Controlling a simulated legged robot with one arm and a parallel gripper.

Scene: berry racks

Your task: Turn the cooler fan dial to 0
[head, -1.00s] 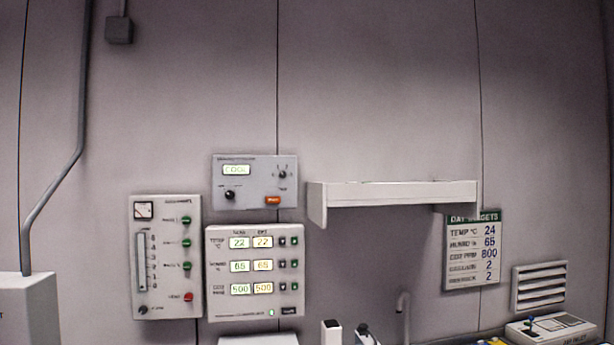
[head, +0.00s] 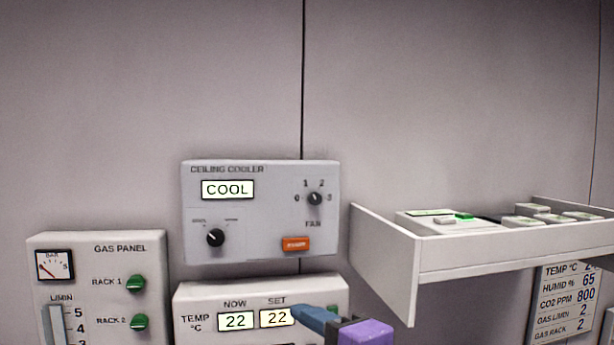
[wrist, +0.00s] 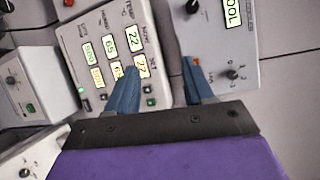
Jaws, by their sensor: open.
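The ceiling cooler panel (head: 262,222) is on the wall, with a lit COOL display (head: 228,189). Its small dark fan dial (head: 315,198) is at upper right, with marks 0, 1, 2 and 3 around it; I cannot tell which mark it points to. In the wrist view the fan dial (wrist: 232,74) is to the right of my fingers, apart from them. My gripper (head: 303,313) is below the cooler panel, in front of the panel with the TEMP displays. In the wrist view its blue fingers (wrist: 160,66) are spread and empty.
A second dark knob (head: 215,238) and an orange button (head: 296,243) share the cooler panel. The climate panel (head: 190,295) is just below, and the gas panel (head: 80,285) at left. A white shelf (head: 390,262) juts out at right, holding boxes.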

